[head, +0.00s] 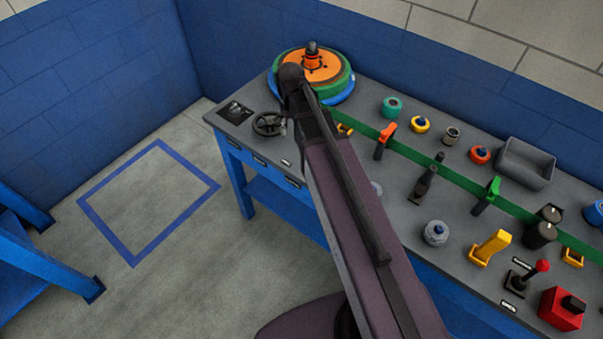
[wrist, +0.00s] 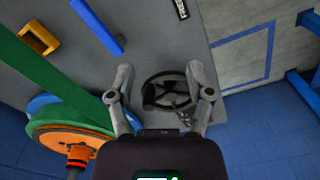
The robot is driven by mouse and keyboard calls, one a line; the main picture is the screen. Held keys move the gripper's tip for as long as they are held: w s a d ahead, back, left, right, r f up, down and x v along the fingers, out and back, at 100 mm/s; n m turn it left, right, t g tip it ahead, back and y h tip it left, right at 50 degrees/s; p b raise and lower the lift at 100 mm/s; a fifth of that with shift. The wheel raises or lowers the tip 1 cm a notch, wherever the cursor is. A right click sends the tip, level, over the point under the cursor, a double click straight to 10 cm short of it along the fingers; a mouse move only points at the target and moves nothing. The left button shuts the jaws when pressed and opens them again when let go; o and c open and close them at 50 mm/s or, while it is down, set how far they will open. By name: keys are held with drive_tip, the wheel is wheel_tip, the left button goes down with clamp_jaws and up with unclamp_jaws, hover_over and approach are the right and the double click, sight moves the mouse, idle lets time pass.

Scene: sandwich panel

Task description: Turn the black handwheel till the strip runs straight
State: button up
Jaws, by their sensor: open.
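The black handwheel (head: 268,123) sits on the left end of the grey bench, partly beside my arm in the head view. In the wrist view the handwheel (wrist: 172,90) lies between and beyond the fingers of my gripper (wrist: 160,82), which are spread apart with nothing held. A small knob or crank stands on the wheel's rim. The green strip (head: 450,171) runs along the bench from the orange, green and blue reel (head: 323,68). The strip (wrist: 50,75) also shows at left in the wrist view. My gripper is mostly hidden behind my arm in the head view.
A small black lever unit (head: 235,112) stands left of the handwheel. Orange (head: 384,140) and green (head: 487,195) clamps stand along the strip. Several knobs, a grey bin (head: 525,163) and a red box (head: 562,308) crowd the right side.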

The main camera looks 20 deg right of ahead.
drive_tip(key=s+f+m+b, duration=0.2)
drive_tip(key=s+f+b, duration=0.4)
drive_tip(key=s, duration=0.5)
drive_tip(key=shift+s+a+f, duration=0.2)
drive_tip(key=shift+s+f, duration=0.2)
drive_tip(key=shift+f, duration=0.05)
drive_tip(key=shift+w+r, duration=0.1)
wheel_tip(320, 180, up, 14)
drive_tip(key=n+p, duration=0.6)
drive_tip(key=p, duration=0.8)
hover_over(270, 122)
drive_tip(key=s+d, duration=0.3)
drive_tip(key=d, duration=0.2)
drive_tip(key=shift+a, duration=0.15)
drive_tip(key=shift+f+b, duration=0.3)
drive_tip(key=shift+b, duration=0.05)
wheel_tip(270, 122, down, 14)
drive_tip(key=b, duration=1.3)
drive_tip(key=shift+r+b, duration=0.25)
drive_tip(key=shift+b, duration=0.05)
clamp_jaws()
